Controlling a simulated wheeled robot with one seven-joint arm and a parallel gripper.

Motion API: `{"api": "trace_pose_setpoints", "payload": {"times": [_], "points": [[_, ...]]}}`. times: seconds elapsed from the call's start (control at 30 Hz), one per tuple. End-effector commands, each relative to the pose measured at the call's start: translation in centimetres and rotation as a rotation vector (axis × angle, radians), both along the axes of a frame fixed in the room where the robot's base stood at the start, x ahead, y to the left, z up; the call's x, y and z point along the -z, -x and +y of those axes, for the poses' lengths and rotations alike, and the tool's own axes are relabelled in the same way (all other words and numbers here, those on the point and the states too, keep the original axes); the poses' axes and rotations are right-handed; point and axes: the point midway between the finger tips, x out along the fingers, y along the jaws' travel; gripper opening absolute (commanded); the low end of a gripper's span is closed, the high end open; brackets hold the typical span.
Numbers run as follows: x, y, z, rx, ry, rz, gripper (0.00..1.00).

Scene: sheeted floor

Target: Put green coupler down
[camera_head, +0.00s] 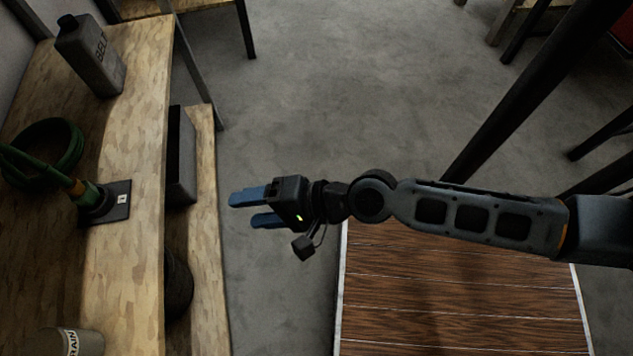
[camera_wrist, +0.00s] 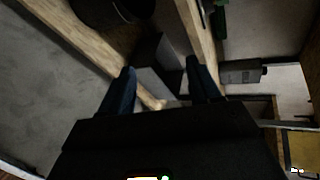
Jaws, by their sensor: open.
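In the wrist view the two fingers of my gripper (camera_wrist: 161,68) stand apart with nothing held. A green patch (camera_wrist: 219,20) shows at that view's top; I cannot tell if it is the coupler.
A grey canister (camera_head: 90,58) marked BELT stands at the back of the shelf. A round container (camera_head: 68,342) stands at the front left. A dark box (camera_head: 181,155) sits on the lower shelf. A brown slatted surface (camera_head: 455,295) lies below my arm. Grey floor is clear beyond.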

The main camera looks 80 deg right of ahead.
Motion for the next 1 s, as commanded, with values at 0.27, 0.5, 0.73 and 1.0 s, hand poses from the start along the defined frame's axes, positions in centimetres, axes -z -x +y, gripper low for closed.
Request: {"api": "trace_pose_setpoints", "payload": {"times": [0.27, 0.5, 0.73, 1.0], "points": [[-7.0, 9.4, 0.2, -0.308, 1.011, -0.023, 0.62], [-13.0, 12.5, 1.5, -0.509, 1.564, -0.115, 0.62], [-14.2, 12.9, 1.9, -0.547, 1.678, -0.142, 0.62], [-14.1, 12.9, 1.9, -0.545, 1.673, -0.141, 0.62]]}}
